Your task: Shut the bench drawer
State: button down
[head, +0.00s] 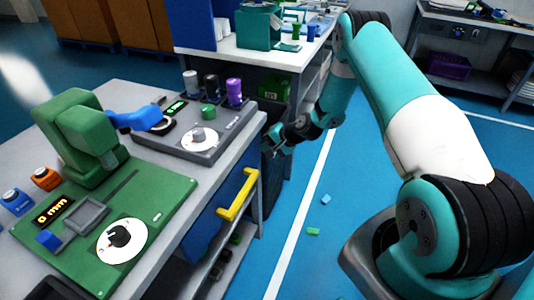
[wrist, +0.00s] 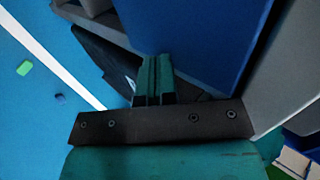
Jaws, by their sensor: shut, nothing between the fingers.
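The bench drawer has a blue front (head: 206,228) with a yellow bar handle (head: 238,194), on the right side of the grey-topped bench in the head view. How far it stands out from the bench is hard to tell. My gripper (head: 272,150) is just past the bench's far right corner, beyond the handle and apart from it. In the wrist view my gripper's teal fingers (wrist: 154,82) are together and empty. A large blue panel (wrist: 200,40) stands close beside them, probably part of the drawer; the handle does not show there.
The bench top (head: 222,150) carries a green test fixture (head: 150,205) and a grey control box (head: 205,135). A second bench (head: 285,58) stands behind. Small green (head: 313,231) and blue (head: 326,199) blocks lie on the otherwise clear blue floor to the right.

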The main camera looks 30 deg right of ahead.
jog(key=shift+w+a, duration=0.25)
jog(key=shift+w, duration=0.1)
jog(key=shift+a+r, duration=0.15)
jog(key=s+d+f+v, duration=0.1)
jog(key=f+v, duration=0.1)
jog(key=v, duration=1.1)
jog(key=shift+s+d, duration=0.3)
jog(key=shift+s, duration=0.1)
